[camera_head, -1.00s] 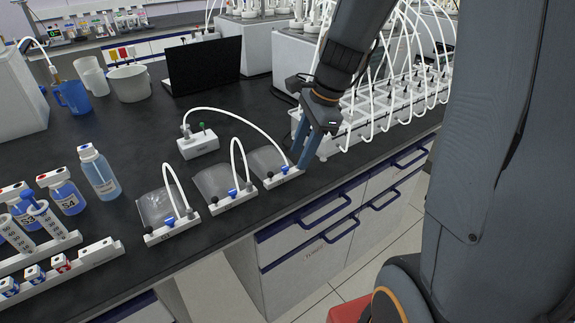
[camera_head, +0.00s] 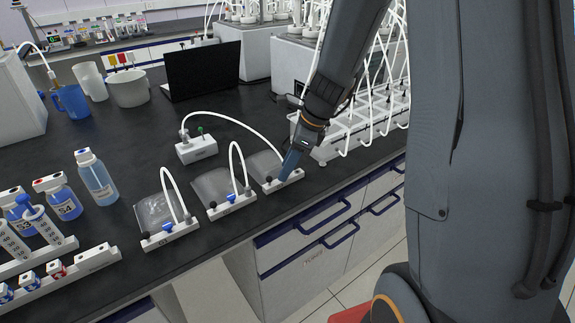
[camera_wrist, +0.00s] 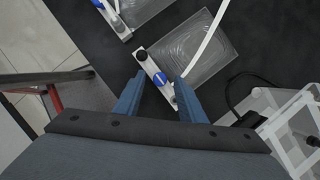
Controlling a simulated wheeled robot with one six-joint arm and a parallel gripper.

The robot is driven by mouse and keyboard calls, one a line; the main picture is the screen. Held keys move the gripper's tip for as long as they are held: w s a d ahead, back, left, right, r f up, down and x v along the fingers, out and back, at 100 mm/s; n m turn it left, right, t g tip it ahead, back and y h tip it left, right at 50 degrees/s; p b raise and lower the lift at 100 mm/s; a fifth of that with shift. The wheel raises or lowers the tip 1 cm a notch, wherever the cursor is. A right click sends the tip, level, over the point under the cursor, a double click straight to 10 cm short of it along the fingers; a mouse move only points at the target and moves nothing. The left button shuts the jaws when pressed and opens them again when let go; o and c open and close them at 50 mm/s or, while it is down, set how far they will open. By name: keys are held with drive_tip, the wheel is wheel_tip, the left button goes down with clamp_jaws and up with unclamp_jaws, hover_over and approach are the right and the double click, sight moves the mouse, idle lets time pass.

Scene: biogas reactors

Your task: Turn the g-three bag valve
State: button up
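Three clear bags lie in a row on the black bench, each with a white valve block at its front edge. The rightmost bag (camera_head: 263,164) has its valve block (camera_head: 291,181) largely behind my gripper (camera_head: 288,168). In the wrist view, my gripper (camera_wrist: 158,76) is open and empty, its two blue fingers pointing at this block (camera_wrist: 148,62). The block's blue valve (camera_wrist: 161,79) shows between the fingertips; I cannot tell whether they touch it. The clear bag (camera_wrist: 187,47) lies beyond it.
The middle bag (camera_head: 213,185) and left bag (camera_head: 157,208) lie to the left. A white tube runs from the rightmost bag to a white box (camera_head: 197,149) with a green knob. A white rack with tubes (camera_head: 350,130) stands close on the right. The bench's front edge is near.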

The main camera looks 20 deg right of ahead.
clamp_jaws()
drive_tip(key=shift+n, duration=0.3)
drive_tip(key=n, duration=0.1)
drive_tip(key=n+g+p, duration=0.1)
drive_tip(key=n+p, duration=0.1)
drive_tip(key=shift+w+n+g+y, duration=0.25)
drive_tip(key=shift+n+g+y, duration=0.05)
drive_tip(key=shift+n, duration=0.1)
drive_tip(key=n, duration=0.2)
drive_tip(key=n+g+p, duration=0.1)
drive_tip(key=n, duration=0.1)
drive_tip(key=shift+w+g, duration=0.2)
drive_tip(key=shift+g, duration=0.1)
drive_tip(key=n, duration=0.2)
drive_tip(key=n+g+h+p, duration=0.1)
drive_tip(key=n, duration=0.2)
drive_tip(key=shift+w+a+g, duration=0.15)
drive_tip(key=shift+w+g, duration=0.05)
drive_tip(key=shift+g, duration=0.1)
drive_tip(key=shift+w+a+n+g+h, duration=0.1)
drive_tip(key=shift+n+g+h, duration=0.2)
drive_tip(key=shift+n, duration=0.7)
drive_tip(key=shift+n+g+h, duration=0.2)
drive_tip(key=shift+n+h, duration=0.2)
drive_tip(key=shift+n, duration=0.6)
